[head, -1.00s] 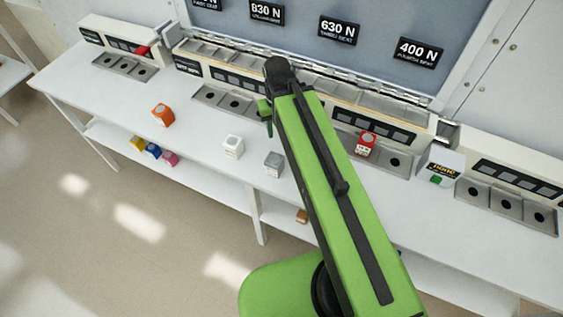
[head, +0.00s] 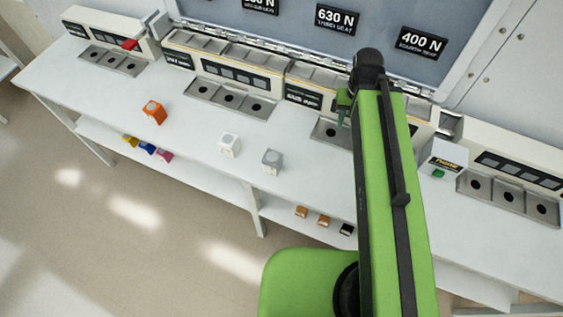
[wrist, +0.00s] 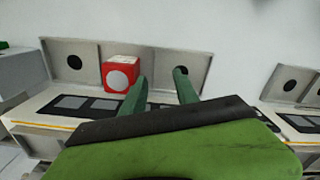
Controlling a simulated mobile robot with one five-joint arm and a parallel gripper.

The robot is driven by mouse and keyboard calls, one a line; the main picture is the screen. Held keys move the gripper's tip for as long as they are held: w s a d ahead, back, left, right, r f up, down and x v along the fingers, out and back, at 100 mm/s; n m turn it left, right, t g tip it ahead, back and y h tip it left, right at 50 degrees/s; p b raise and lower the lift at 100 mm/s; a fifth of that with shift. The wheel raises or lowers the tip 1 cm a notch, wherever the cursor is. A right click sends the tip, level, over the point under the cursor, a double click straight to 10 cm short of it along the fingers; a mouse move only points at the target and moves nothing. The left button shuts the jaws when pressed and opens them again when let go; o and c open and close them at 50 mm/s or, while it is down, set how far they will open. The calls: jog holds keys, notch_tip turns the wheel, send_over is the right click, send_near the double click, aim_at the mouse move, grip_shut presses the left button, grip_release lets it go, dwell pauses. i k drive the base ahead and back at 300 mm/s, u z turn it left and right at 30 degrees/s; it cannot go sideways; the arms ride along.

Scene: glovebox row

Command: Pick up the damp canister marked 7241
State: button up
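No marking 7241 is legible on any canister, so I cannot tell which one is the damp canister. A red block-shaped canister (wrist: 117,77) with a white round face stands at a metal tray with dark holes (wrist: 85,58) in the wrist view. My gripper (wrist: 160,77) has its two green fingers apart with nothing between them; the red canister is just left of the left finger. In the head view my gripper (head: 343,108) is over the bench, and my arm hides the red canister. An orange canister (head: 154,113), a white one (head: 229,146) and a grey one (head: 272,161) stand on the bench.
Yellow, blue and pink blocks (head: 147,148) and several brown or dark blocks (head: 322,221) sit on the lower shelf. Consoles and a panel (head: 330,45) line the back.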

aim_at(272, 161)
jog(key=z, duration=0.1)
jog(key=k, duration=1.15)
jog(key=u, duration=1.85)
jog(key=i, duration=1)
